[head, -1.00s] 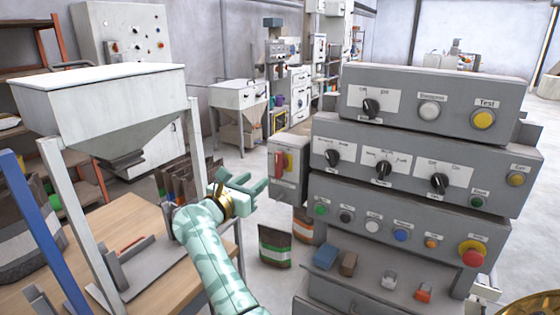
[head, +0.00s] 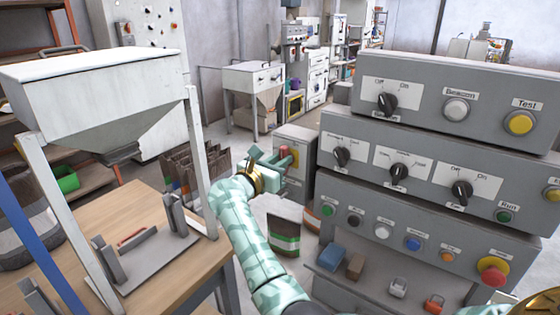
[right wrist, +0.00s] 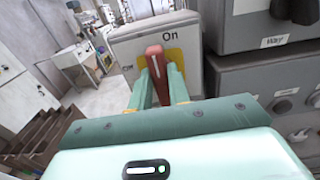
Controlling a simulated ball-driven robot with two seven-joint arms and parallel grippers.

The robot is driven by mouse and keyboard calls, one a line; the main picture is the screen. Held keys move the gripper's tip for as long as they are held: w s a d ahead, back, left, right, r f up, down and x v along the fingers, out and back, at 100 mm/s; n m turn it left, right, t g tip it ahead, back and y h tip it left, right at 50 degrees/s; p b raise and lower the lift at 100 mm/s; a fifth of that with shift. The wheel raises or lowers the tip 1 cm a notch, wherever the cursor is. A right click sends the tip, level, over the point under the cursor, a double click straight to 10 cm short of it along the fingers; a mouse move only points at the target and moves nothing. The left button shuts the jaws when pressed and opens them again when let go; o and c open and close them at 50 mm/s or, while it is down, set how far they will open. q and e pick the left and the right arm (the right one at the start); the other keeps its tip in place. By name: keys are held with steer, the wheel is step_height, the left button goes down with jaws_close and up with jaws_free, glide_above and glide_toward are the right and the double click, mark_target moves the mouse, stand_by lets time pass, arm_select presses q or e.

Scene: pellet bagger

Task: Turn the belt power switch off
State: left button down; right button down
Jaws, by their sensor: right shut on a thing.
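The belt power switch is a red lever (right wrist: 155,60) on a yellow plate (right wrist: 176,57), on the front of a small grey box (right wrist: 125,44). "On" is printed above the plate at right and "Off" at its left. The lever stands nearly upright in the right wrist view, between the two labels' directions. My right gripper (right wrist: 158,84) is shut on the lever, one finger on each side. In the head view my right gripper (head: 282,163) is at the box (head: 296,137) and mostly hides the lever.
A stacked grey control panel (head: 440,130) with knobs and buttons stands close to the right of the switch box. A hopper (head: 95,90) over a wooden table (head: 150,205) is at left. A bag (head: 284,237) stands on the floor below.

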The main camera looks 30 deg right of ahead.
stand_by(0.3)
steer(key=n+p, duration=0.1)
steer(key=n, duration=0.1)
steer(key=shift+w+r+n+p, duration=0.1)
steer(key=shift+r+n+p, duration=0.05)
steer(key=shift+n+p, duration=0.2)
steer(key=shift+w+a+f+n+p, duration=0.15)
steer(key=shift+n+p, duration=0.8)
steer(key=shift+n, duration=1.55)
steer(key=shift+w+d+f+n+p, duration=0.15)
steer(key=shift+n+p, duration=0.8)
steer(key=shift+n, duration=1.5)
steer(key=shift+w+a+f+n+p, duration=0.15)
steer(key=shift+n+p, duration=0.8)
steer(key=shift+n, duration=1.55)
steer(key=shift+s, duration=0.1)
steer(key=c, duration=1.3)
jaws_free()
steer(key=shift+f, duration=0.15)
